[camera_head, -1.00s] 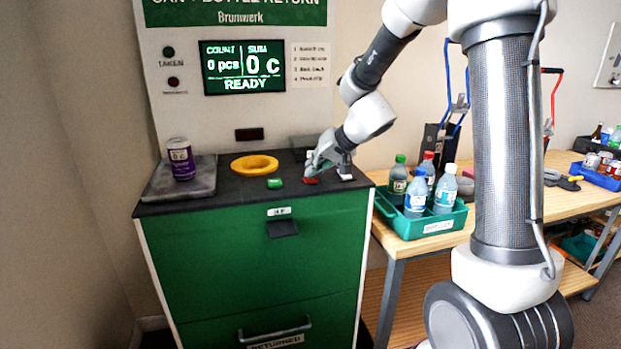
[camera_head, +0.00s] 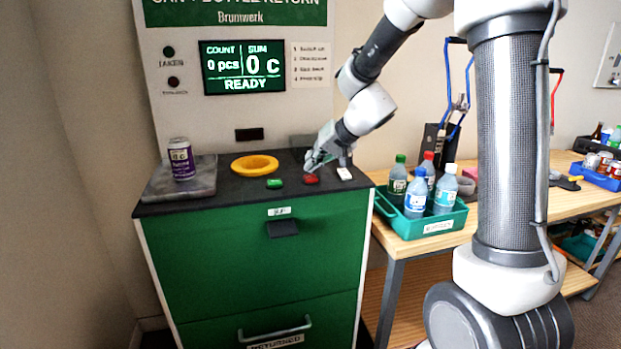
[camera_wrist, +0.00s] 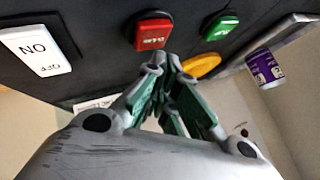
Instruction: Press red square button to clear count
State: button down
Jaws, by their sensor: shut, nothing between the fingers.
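The red square button (camera_head: 311,179) sits on the dark top of the green return machine, between a green button (camera_head: 275,183) and a white switch (camera_head: 345,174). In the wrist view the red button (camera_wrist: 153,32) lies just beyond the fingertips. My gripper (camera_head: 312,165) is shut and empty, its tips close above and behind the red button. It also shows in the wrist view (camera_wrist: 165,62); a small gap seems to lie between tips and button. The display (camera_head: 243,67) reads COUNT 0 pcs, SUM 0 c, READY.
A purple can (camera_head: 181,158) stands on a grey plate (camera_head: 160,184) at the left. A teal crate (camera_head: 408,230) of bottles stands on the wooden table to the right.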

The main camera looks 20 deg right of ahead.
aim_at(313, 176)
jog(key=shift+r, duration=2.5)
jog(key=shift+s+f, duration=0.1)
jog(key=shift+s, duration=0.05)
jog(key=s+f, duration=0.1)
jog(key=s+f+g, duration=0.1)
jog(key=s, duration=0.1)
jog(key=s+d+f+g, duration=0.1)
jog(key=s, duration=0.1)
jog(key=shift+f, duration=0.25)
jog(key=s+d+r+h, duration=0.1)
jog(key=s+d, duration=0.3)
jog(key=s, duration=0.5)
jog(key=s+d+r+n+h, duration=0.1)
jog(key=s+d, duration=0.3)
jog(key=s, duration=0.6)
jog(key=s+d+r+g+h, duration=0.1)
jog(key=s+d, duration=0.4)
jog(key=s, duration=0.5)
jog(key=shift+s+r+n+h, duration=0.15)
jog(key=shift+r+n+h, duration=0.25)
jog(key=shift+r+h, duration=0.65)
